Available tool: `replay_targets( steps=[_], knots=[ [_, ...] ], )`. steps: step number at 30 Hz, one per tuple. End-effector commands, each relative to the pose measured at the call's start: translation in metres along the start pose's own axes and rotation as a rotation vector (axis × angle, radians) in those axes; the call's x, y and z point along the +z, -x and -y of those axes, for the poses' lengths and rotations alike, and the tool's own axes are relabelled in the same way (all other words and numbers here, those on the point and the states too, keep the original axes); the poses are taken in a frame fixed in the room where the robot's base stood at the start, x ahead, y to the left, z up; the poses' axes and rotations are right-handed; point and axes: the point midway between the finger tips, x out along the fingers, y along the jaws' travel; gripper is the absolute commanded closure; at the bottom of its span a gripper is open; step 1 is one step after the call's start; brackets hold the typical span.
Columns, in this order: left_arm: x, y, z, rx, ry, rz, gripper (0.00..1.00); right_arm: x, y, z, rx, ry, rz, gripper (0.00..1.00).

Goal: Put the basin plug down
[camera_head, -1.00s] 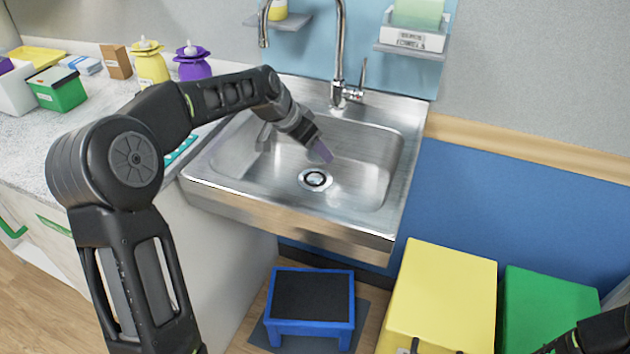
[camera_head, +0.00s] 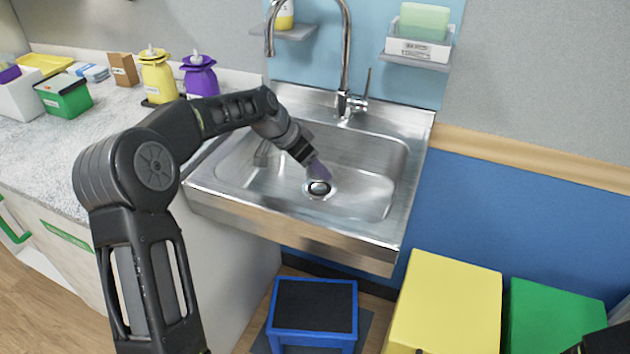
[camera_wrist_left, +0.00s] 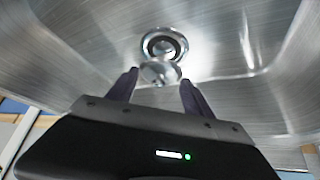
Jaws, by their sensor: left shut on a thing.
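The basin plug (camera_wrist_left: 160,73) is a small round shiny metal piece. In the left wrist view it sits between the purple fingertips of my left gripper (camera_wrist_left: 160,84), which is shut on it. The drain (camera_wrist_left: 165,45), a round metal ring with a dark opening, lies just beyond the plug, which overlaps its near edge in the picture. In the head view my left gripper (camera_head: 319,170) points down into the steel sink (camera_head: 240,210), right by the drain (camera_head: 318,188). The plug cannot be made out there. I cannot tell the exact gap between plug and basin floor.
A tall faucet (camera_head: 345,60) with a lever stands behind the basin. The counter (camera_head: 40,140) at left holds a purple dispenser (camera_head: 200,75) and a yellow one (camera_head: 157,78). A blue stool (camera_head: 312,305), a yellow box (camera_head: 450,305) and a green box (camera_head: 550,315) stand below.

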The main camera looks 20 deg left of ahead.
Motion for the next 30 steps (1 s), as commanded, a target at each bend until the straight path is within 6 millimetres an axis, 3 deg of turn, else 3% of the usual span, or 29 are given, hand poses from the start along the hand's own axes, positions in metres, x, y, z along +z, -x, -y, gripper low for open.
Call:
replay_targets(
  steps=[8, 19, 29, 30],
  knots=[
    [0.001, -0.001, 0.0, 0.0, -0.001, 0.0, 0.8, 0.0, 0.0, 0.0, 0.0, 0.0, 0.0, 0.64],
    [0.026, -0.04, 0.0, 0.001, -0.001, 0.001, 0.8, 0.0, 0.001, 0.001, 0.0, 0.0, 0.0, 0.64],
    [0.028, -0.043, 0.0, 0.0, -0.001, 0.0, 0.8, 0.0, -0.001, 0.0, 0.0, 0.0, 0.0, 0.64],
    [0.028, -0.044, 0.0, 0.0, -0.001, 0.0, 0.4, 0.0, -0.001, -0.001, 0.0, 0.0, 0.0, 0.64]
  ],
)
